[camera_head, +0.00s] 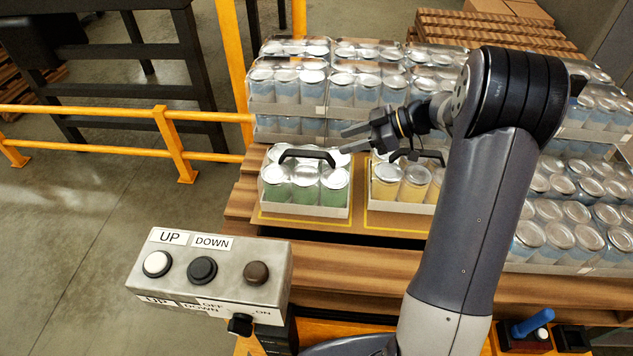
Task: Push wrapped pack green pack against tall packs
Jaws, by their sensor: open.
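The green pack (305,186) is a wrapped tray of cans with green lower halves and a black handle on top. It stands on the wooden pallet at the left, inside a yellow outline. The tall packs (330,88) of blue cans are stacked behind it; I cannot tell whether there is a gap between them. My gripper (347,141) is open and points left, above the back right of the green pack. I cannot tell whether it touches the handle. My arm covers part of the scene at the right.
A yellow-can pack (401,182) stands just right of the green pack, partly behind my arm. More blue packs (569,236) fill the right side. A control box (208,272) with UP and DOWN buttons stands in front. A yellow rail (178,150) runs at left.

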